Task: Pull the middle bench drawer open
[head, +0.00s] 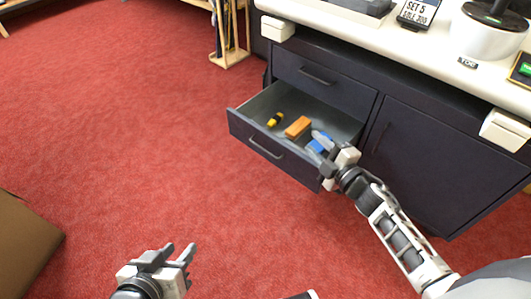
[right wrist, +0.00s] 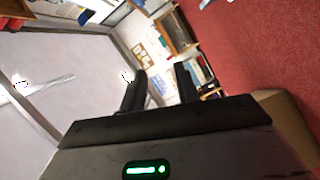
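The middle bench drawer (head: 264,148) stands well pulled out below a closed upper drawer (head: 318,77) in the head view. Its bar handle (head: 265,149) is on the dark front and no gripper is on it. My right gripper (head: 320,153) is at the right end of the open drawer, near its front corner; I cannot tell if it touches the drawer. In the right wrist view its two dark fingers (right wrist: 160,85) are apart with nothing between them. My left gripper (head: 177,250) is open and empty over the carpet, far from the drawer.
Inside the drawer lie a yellow-black item (head: 275,119), an orange block (head: 298,127) and a blue item (head: 320,141). A closed cabinet door (head: 425,150) is to the right. A brown box (head: 25,235) is at the left edge. The red carpet between is clear.

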